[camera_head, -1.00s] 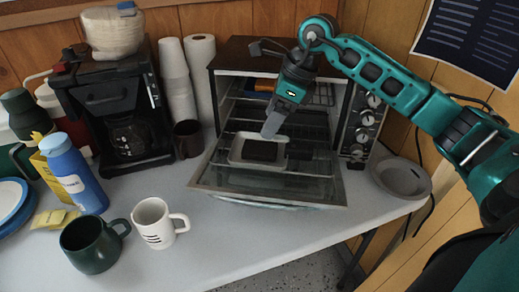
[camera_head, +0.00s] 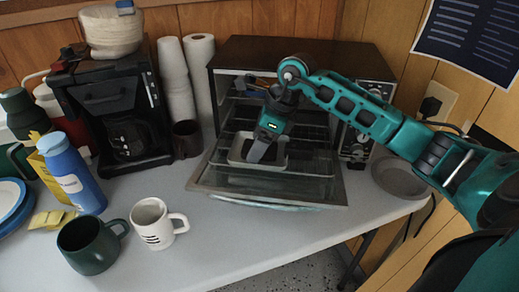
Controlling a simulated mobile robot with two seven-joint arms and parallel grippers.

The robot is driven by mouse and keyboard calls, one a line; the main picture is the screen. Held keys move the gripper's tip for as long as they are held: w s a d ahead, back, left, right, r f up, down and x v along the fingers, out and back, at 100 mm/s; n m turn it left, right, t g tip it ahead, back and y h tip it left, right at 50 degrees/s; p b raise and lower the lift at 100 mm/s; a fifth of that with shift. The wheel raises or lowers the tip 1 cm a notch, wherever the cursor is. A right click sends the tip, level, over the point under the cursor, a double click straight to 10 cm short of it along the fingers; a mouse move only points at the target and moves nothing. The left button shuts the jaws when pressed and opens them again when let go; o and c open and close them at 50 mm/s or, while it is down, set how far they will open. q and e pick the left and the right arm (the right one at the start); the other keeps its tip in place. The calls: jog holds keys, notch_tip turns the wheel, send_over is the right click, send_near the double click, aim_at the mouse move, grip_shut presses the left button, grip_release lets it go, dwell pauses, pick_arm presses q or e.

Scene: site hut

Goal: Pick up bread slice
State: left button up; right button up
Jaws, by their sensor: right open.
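A dark, flat, slice-like piece (camera_head: 272,156) lies in a pale shallow tray (camera_head: 235,163) on the lowered door of the toaster oven (camera_head: 315,190). I cannot tell for sure that it is the bread slice. My right gripper (camera_head: 254,157) is open and points down into the tray, over the left part of the piece, and hides some of it. I cannot tell whether the fingers touch it. My left gripper is out of view.
The oven body (camera_head: 300,50) stands close behind my right arm. A grey round dish (camera_head: 399,180) is at the right. A coffee maker (camera_head: 115,100), a white mug (camera_head: 153,224), a dark green mug (camera_head: 90,245) and a blue bottle (camera_head: 72,175) stand left. The front middle of the table is clear.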

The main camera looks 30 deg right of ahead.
jog(key=c, duration=0.8)
